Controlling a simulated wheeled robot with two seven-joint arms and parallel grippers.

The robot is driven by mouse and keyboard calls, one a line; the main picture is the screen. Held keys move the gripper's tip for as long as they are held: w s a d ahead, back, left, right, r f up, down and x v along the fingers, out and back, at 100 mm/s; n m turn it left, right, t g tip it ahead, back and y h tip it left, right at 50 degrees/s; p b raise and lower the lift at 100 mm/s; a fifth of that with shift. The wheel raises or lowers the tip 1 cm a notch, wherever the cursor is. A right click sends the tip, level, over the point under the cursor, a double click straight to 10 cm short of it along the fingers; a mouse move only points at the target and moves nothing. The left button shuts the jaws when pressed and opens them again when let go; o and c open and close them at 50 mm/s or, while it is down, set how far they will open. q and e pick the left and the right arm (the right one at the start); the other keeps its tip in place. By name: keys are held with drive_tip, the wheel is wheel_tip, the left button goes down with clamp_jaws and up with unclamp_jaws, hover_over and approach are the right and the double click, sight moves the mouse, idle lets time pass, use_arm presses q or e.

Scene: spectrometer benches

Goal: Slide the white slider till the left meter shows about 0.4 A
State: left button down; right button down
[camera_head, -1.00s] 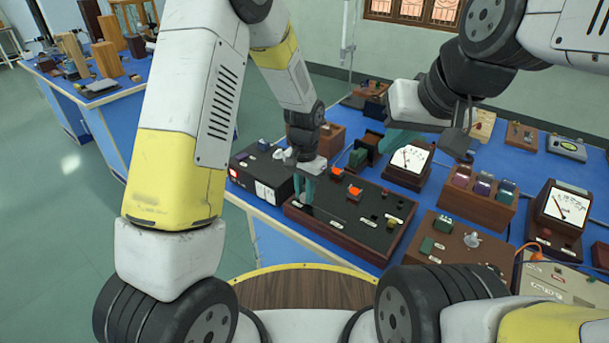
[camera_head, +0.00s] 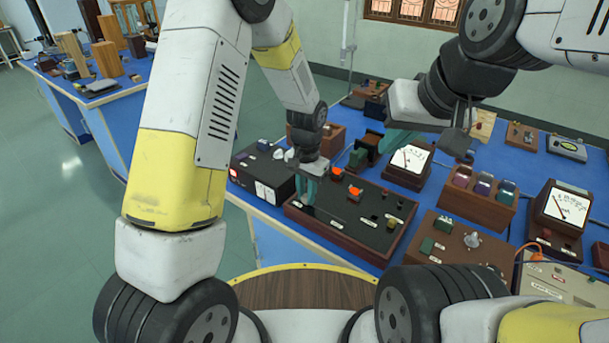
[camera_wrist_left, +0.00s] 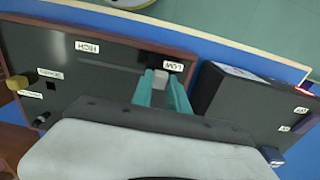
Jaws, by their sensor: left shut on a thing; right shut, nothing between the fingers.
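The white slider (camera_wrist_left: 160,79) shows between the teal fingertips of my left gripper (camera_wrist_left: 161,84) in the left wrist view. The gripper is shut on it, close to the LOW label and away from the HIGH label. In the head view my left gripper (camera_head: 308,194) points down at the left part of the black panel (camera_head: 342,222), and the slider is hidden there. The left meter (camera_head: 410,159) has a white face with a slanted reddish needle; its scale is too small to read.
A black box (camera_head: 262,174) stands close to the panel's left side. A second meter (camera_head: 567,205) and a wooden block with several coloured knobs (camera_head: 481,194) stand to the right. A wooden board with a small bulb (camera_head: 455,243) lies in front of them on the blue bench.

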sight(322, 210)
use_arm(q)
drive_tip(key=s+d, duration=0.1)
drive_tip(key=d, duration=0.1)
drive_tip(key=s+d, duration=0.2)
drive_tip(key=shift+d, duration=0.2)
drive_tip(key=c, duration=1.3)
unclamp_jaws()
wheel_tip(322, 210, up, 8)
drive_tip(key=shift+f, duration=0.1)
